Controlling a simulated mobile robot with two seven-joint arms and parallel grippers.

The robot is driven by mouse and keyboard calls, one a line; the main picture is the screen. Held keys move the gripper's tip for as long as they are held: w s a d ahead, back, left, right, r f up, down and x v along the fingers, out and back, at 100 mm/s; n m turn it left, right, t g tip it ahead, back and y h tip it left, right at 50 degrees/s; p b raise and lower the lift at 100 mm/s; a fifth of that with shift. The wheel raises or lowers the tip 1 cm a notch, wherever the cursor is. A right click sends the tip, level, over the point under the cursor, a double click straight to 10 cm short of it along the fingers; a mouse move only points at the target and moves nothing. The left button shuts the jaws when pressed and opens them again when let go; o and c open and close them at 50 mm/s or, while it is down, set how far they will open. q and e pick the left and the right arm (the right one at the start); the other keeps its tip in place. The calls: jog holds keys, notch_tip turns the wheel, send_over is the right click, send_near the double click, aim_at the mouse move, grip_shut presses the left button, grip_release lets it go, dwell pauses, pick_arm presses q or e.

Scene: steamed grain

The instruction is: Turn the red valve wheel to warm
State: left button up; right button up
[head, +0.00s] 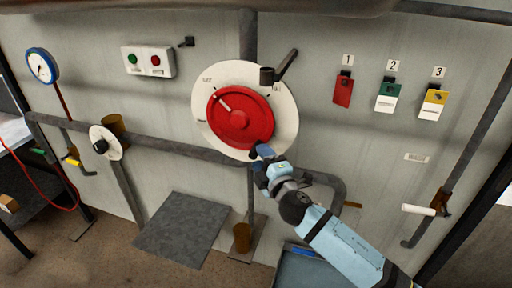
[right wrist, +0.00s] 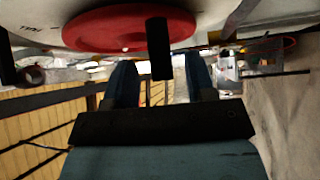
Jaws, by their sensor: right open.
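The red valve wheel (head: 240,125) sits on a round white dial plate (head: 284,115) on the grey wall. A white pointer mark on the wheel points to the upper left; the dial's labels are too small to read surely. My right gripper (head: 261,152) is at the wheel's lower right edge. In the right wrist view the red wheel (right wrist: 105,28) fills the top, and a dark handle (right wrist: 160,48) stands out from it. My right gripper's fingers (right wrist: 160,66) are open, one on each side of the handle's end; contact cannot be told. My left gripper is out of view.
A dark lever (head: 284,66) sits at the dial's upper right. A grey pipe (head: 185,148) runs below the wheel. A button box (head: 148,61) is upper left, a gauge (head: 41,66) far left. Tags hang under numbers on the right, the red tag (head: 343,91) nearest.

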jog(key=shift+x, duration=1.85)
grip_shut()
